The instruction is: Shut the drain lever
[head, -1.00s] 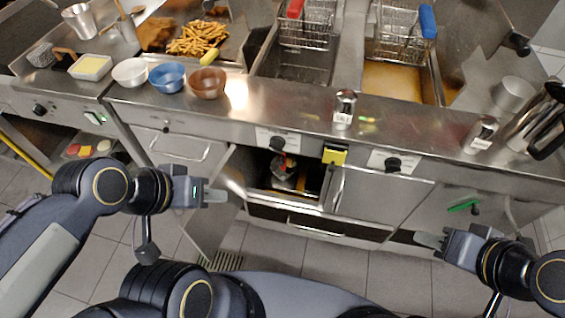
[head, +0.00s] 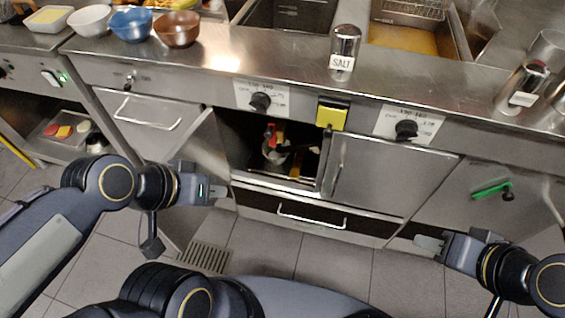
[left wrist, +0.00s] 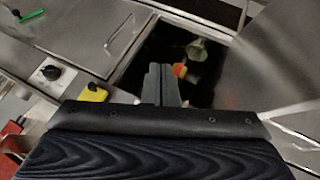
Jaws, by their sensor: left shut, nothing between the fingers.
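A red lever-like part (head: 271,133) shows inside the open fryer cabinet (head: 236,150), above a pale funnel-shaped thing (head: 274,152). In the left wrist view a red and yellow part (left wrist: 179,70) shows in the dark opening, just beyond my fingers; its exact link to the drain pipe is unclear. My left gripper (head: 222,194) is shut and empty, in front of and below the opening, apart from the lever; its fingers also show in the left wrist view (left wrist: 160,82). My right gripper (head: 430,243) is at the lower right, away from the cabinet, its finger gap unclear.
The open cabinet door (head: 196,160) stands left of the opening. A closed door (head: 375,178) is to its right, with a yellow block (head: 331,114) above. A green handle (head: 491,188) is further right. A drawer handle (head: 311,217) lies below. A salt shaker (head: 344,48) stands on the counter.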

